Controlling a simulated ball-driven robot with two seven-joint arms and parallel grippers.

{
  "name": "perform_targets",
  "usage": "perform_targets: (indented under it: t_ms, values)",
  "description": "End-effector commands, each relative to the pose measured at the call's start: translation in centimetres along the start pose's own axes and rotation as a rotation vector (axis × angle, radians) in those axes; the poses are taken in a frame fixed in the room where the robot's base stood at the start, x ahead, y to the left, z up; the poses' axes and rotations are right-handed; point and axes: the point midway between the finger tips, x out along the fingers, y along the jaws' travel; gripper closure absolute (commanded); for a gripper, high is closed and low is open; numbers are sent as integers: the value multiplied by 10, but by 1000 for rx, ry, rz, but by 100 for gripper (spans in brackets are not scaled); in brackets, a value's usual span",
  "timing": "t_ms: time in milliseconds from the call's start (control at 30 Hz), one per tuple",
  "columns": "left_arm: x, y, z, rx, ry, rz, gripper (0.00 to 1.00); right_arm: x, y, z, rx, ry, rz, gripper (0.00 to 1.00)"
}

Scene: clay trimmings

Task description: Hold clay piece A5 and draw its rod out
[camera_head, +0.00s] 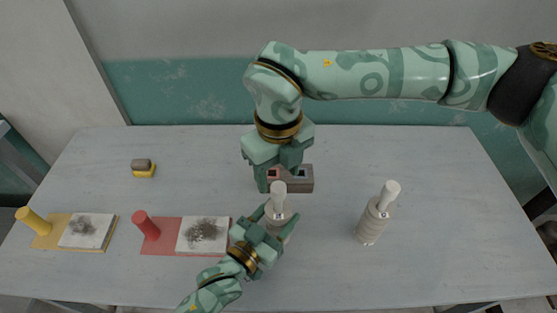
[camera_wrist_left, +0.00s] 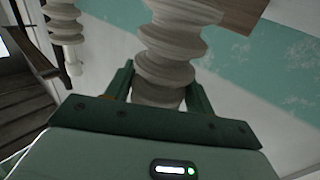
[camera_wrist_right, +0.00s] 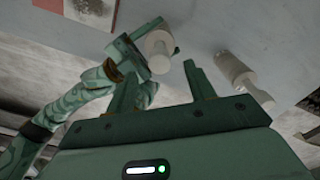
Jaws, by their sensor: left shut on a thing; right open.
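My left gripper (camera_head: 270,224) is shut on a pale, ridged clay piece (camera_head: 284,228) near the table's front middle. A white rod (camera_head: 278,190) stands up from its top. The ridged body fills the middle of the left wrist view (camera_wrist_left: 166,62), between the fingers. My right gripper (camera_head: 277,180) is open and empty, just above and behind the rod. In the right wrist view the rod (camera_wrist_right: 160,62) shows beyond the open fingers, not between them. A second clay piece (camera_head: 371,225) with a white rod (camera_head: 389,191) stands apart to the right. I see no A5 label.
A brown block with openings (camera_head: 305,181) lies behind the held piece, partly hidden by my right gripper. Red (camera_head: 160,246) and yellow (camera_head: 47,241) boards with pegs and speckled white panels lie left. A grey-yellow block (camera_head: 143,169) lies back left. The table's right side is clear.

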Motion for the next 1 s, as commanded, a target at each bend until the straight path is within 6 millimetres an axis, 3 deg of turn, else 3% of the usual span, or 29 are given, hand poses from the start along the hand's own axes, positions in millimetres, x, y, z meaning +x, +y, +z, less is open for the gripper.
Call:
perform_targets:
  t_ms: [200,400,833,1000]
  values:
    - [0,0,0,0,-1,0,88,48,1,-1,-2,4,2,46]
    - [0,0,0,0,-1,0,88,78,0,0,-1,2,1,46]
    - [0,0,0,0,-1,0,88,89,0,0,-2,0,0,46]
    - [0,0,0,0,-1,0,88,89,0,0,-3,0,0,93]
